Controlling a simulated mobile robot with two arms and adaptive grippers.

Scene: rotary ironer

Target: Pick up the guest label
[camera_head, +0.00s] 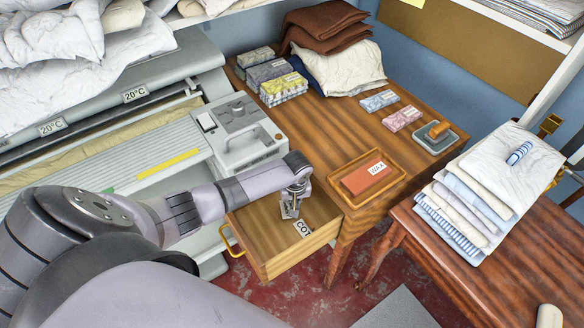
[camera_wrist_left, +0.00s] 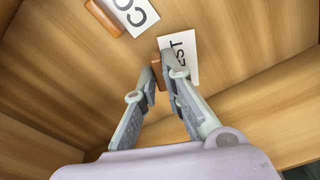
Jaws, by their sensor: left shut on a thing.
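The guest label is a white card (camera_wrist_left: 187,48) reading "EST", with a brown wooden block at its edge, inside the open drawer (camera_head: 262,262). My left gripper (camera_head: 290,210) reaches down into the drawer. In the left wrist view its fingers (camera_wrist_left: 163,72) are shut on the guest label's wooden block, and one finger covers part of the lettering. I cannot tell whether the label is clear of the drawer floor. A second label (camera_head: 303,228), reading "COT", lies beside it; it also shows in the left wrist view (camera_wrist_left: 140,14). My right gripper is not in view.
Drawer walls surround the gripper. The ironer (camera_head: 165,140) stands left. A folded linen stack (camera_head: 490,190) is on the right table.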

